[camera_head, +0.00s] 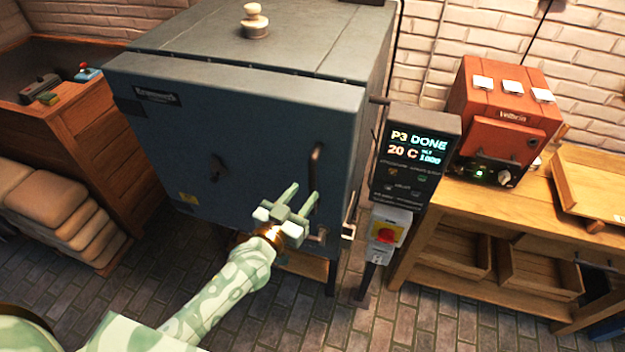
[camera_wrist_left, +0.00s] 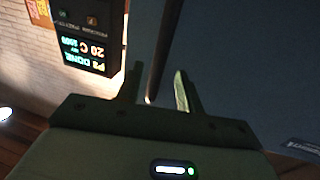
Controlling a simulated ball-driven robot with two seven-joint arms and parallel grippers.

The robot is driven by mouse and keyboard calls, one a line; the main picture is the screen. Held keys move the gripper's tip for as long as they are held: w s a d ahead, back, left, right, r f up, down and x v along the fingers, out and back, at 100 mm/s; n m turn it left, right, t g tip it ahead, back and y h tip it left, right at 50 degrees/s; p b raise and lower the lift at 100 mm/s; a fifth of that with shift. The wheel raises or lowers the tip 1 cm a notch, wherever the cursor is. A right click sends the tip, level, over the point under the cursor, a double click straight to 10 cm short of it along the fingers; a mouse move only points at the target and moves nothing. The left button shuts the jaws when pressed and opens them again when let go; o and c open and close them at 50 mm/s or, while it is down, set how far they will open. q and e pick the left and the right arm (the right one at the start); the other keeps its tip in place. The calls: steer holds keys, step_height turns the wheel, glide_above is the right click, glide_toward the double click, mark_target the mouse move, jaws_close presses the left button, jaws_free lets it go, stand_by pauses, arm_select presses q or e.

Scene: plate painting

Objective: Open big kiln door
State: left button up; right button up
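The big kiln is a large blue-grey box, and its door (camera_head: 240,140) is shut in the head view. A dark vertical handle (camera_head: 316,165) stands on the right part of the door. It also shows in the wrist view as a dark bar (camera_wrist_left: 165,50). My left gripper (camera_head: 302,195) is open and empty, in front of the door by the handle's lower end. In the wrist view the bar lies in line with the gap between the fingers (camera_wrist_left: 163,92); I cannot tell whether it is between them or beyond. My right gripper is not in view.
A control panel (camera_head: 415,150) reading "P3 DONE, 20 C" stands right of the kiln, with a red-and-yellow switch (camera_head: 387,232) below. A small red kiln (camera_head: 500,120) sits on a wooden bench (camera_head: 470,215). Sacks (camera_head: 50,205) lie at left. The brick floor in front is clear.

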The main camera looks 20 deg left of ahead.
mark_target(311, 185)
arm_select(q)
steer(key=x, duration=0.5)
steer(key=shift+w+d, duration=0.15)
steer(key=shift+w, duration=0.05)
steer(key=shift+s, duration=0.1)
jaws_close()
